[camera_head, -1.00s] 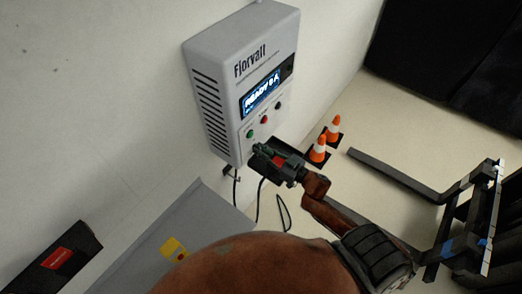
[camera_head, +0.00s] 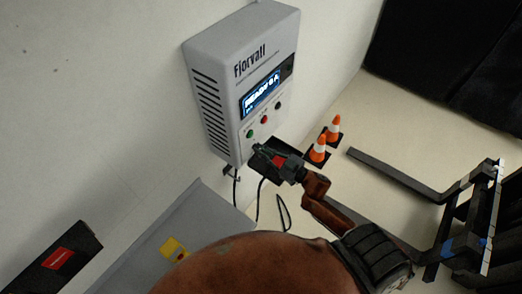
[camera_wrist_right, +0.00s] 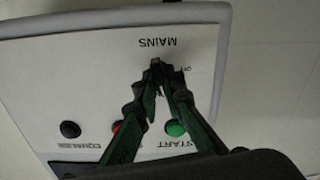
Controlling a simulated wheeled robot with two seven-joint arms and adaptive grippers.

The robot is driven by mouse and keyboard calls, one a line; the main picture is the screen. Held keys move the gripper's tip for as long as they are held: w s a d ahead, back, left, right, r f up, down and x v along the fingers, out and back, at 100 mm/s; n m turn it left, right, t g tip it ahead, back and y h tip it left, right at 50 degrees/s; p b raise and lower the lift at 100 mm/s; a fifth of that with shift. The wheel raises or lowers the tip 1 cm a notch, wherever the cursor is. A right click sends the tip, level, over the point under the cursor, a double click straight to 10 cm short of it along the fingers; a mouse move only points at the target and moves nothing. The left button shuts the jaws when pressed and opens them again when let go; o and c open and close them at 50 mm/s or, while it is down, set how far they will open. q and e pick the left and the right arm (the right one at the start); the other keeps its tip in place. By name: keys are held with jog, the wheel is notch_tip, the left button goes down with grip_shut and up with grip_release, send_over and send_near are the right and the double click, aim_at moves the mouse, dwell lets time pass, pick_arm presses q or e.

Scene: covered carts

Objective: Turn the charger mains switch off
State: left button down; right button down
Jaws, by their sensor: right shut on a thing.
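The grey charger box (camera_head: 208,75) hangs on the wall in the head view, its display lit (camera_head: 262,93) and reading READY 0 A. My right gripper (camera_head: 259,150) is at the lower part of its front panel. In the right wrist view the panel (camera_wrist_right: 60,70) appears upside down, with the MAINS label (camera_wrist_right: 157,42). The right fingertips (camera_wrist_right: 157,66) meet just below that label in the picture, shut on the mains switch, which they almost wholly hide. Small print beside the tips is too faint to read surely.
Green START (camera_wrist_right: 175,128), red and black EQUALISE (camera_wrist_right: 70,129) buttons sit close to the fingers. Cables hang under the charger. Two orange cones (camera_head: 318,149) stand on the floor beyond, with forklift forks (camera_head: 395,175) at right. A grey cart cover (camera_head: 200,215) lies below.

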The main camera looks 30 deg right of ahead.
jog(key=shift+a+f+n+b, duration=0.15)
jog(key=shift+n+b, duration=0.95)
jog(key=shift+n, duration=2.75)
jog(key=shift+a+f+n+b, duration=0.15)
jog(key=shift+n+b, duration=0.9)
jog(key=shift+n, duration=2.8)
jog(key=shift+d, duration=0.1)
jog(key=c, duration=2)
grip_release()
jog(key=shift+c, duration=0.2)
